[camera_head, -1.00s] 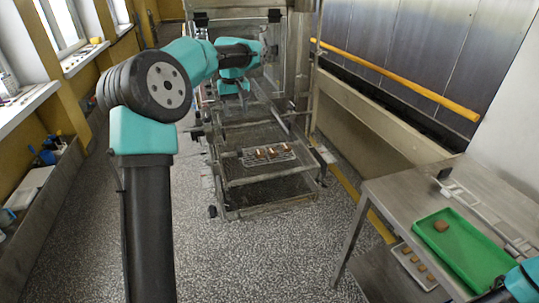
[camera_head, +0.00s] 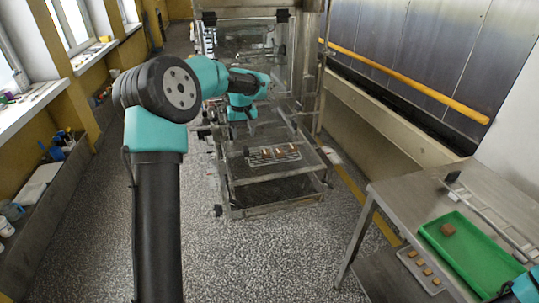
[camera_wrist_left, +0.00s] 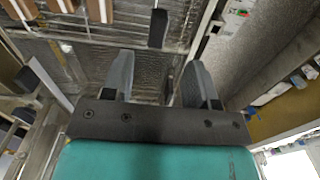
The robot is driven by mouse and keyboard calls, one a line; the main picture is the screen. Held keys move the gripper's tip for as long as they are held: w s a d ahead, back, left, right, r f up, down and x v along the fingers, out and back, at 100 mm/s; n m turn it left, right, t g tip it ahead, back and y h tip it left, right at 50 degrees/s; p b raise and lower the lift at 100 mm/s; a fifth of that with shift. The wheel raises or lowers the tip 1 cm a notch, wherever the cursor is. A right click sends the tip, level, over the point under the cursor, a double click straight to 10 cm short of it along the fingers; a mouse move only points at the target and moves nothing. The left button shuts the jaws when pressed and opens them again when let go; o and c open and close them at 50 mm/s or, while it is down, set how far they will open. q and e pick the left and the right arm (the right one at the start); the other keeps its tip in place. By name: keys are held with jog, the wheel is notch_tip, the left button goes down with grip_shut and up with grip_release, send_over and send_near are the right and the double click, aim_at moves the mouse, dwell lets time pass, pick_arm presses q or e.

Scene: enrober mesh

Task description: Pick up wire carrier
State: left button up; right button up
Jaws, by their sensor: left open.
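The wire carrier (camera_head: 292,153) is a small wire rack with several brown pieces on it, lying on the metal mesh shelf of the machine in mid-picture. A dark handle-like end (camera_head: 246,151) shows at its left side. My left gripper (camera_head: 250,130) is above and behind this end, pointing down, apart from the carrier. In the left wrist view my left gripper (camera_wrist_left: 158,78) is open and empty. Brown pieces and a black handle (camera_wrist_left: 157,28) show at the top of that view, beyond the fingertips. My right gripper's fingers do not show; only a teal arm part is at the bottom right corner.
A steel table (camera_head: 395,196) at the right holds a green tray (camera_head: 470,262) with one brown piece. A small tray (camera_head: 412,258) with several brown pieces is beside it. The machine's frame and posts (camera_head: 318,80) stand close around my left gripper. The speckled floor (camera_head: 270,255) in front is clear.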

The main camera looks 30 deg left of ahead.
aim_at(245, 148)
pick_arm(q)
jog(key=shift+f, duration=1.4)
jog(key=shift+w+d+f, duration=0.1)
jog(key=shift+f, duration=2.5)
grip_shut()
